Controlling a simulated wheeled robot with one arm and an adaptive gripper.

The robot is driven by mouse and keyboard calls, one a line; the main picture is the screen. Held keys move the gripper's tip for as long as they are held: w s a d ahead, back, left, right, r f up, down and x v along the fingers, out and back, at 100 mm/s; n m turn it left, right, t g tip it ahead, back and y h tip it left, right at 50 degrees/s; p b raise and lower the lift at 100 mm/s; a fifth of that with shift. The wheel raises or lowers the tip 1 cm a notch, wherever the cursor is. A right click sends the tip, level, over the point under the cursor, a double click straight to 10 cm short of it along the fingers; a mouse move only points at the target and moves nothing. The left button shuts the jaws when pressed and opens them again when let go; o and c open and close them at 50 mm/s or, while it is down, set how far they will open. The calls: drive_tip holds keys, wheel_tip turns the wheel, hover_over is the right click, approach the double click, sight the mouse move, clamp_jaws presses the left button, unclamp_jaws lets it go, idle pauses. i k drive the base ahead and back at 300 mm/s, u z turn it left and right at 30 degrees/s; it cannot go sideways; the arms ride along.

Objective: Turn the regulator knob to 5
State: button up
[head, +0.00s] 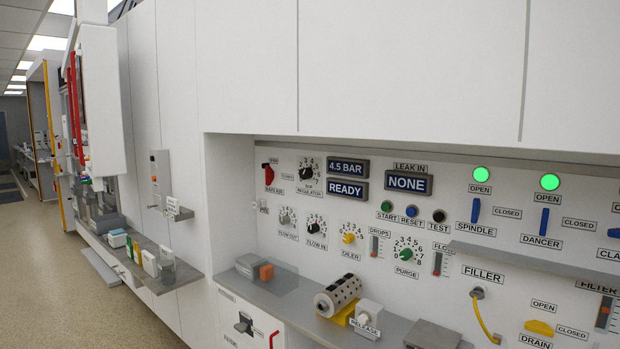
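The regulator knob (306,173) is a small black knob with a numbered dial around it. It sits on the white panel in the recess, in the upper left part of the control area, with a regulator label below it. Its exact pointer setting is too small to tell. A display (348,168) to its right reads 4.5 BAR. The display below that (348,190) reads READY. My gripper is not in view.
A red handle (269,174) is left of the knob. Flow knobs (314,227) are below it. A grey ledge (290,292) holding a perforated cylinder (338,295) juts out under the panel. Open floor (60,280) lies at left.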

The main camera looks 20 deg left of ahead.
sight(305, 173)
drive_tip(key=u, duration=0.2)
drive_tip(key=i, duration=0.25)
drive_tip(key=u, duration=1.15)
drive_tip(key=i, duration=1.2)
drive_tip(key=u, duration=0.95)
drive_tip(key=i, duration=0.95)
drive_tip(key=u, duration=0.1)
